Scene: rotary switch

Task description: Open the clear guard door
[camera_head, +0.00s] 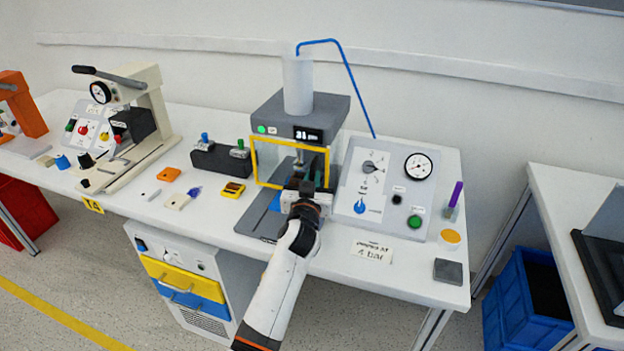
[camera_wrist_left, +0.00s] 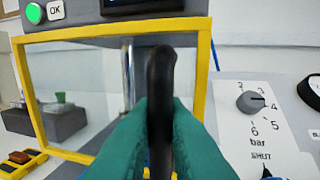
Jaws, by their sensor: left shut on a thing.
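The clear guard door (camera_head: 271,161) has a yellow frame and stands across the front of the grey press (camera_head: 318,107). In the left wrist view the clear door (camera_wrist_left: 75,85) fills the left and middle, with its yellow frame around the pane. A black upright handle (camera_wrist_left: 161,85) stands out near the frame's right side. My left gripper (camera_head: 305,190) is at the door's lower right part. Its teal fingers (camera_wrist_left: 160,135) are shut on the black handle, one on each side. The gripper hides the door's lower right corner. My right gripper is not in view.
Right of the press is a sloped panel (camera_head: 380,190) with a dial, gauge and knobs. A black block (camera_head: 220,160) and small parts lie to the left. A blue tube (camera_head: 350,75) runs from the press top to the panel.

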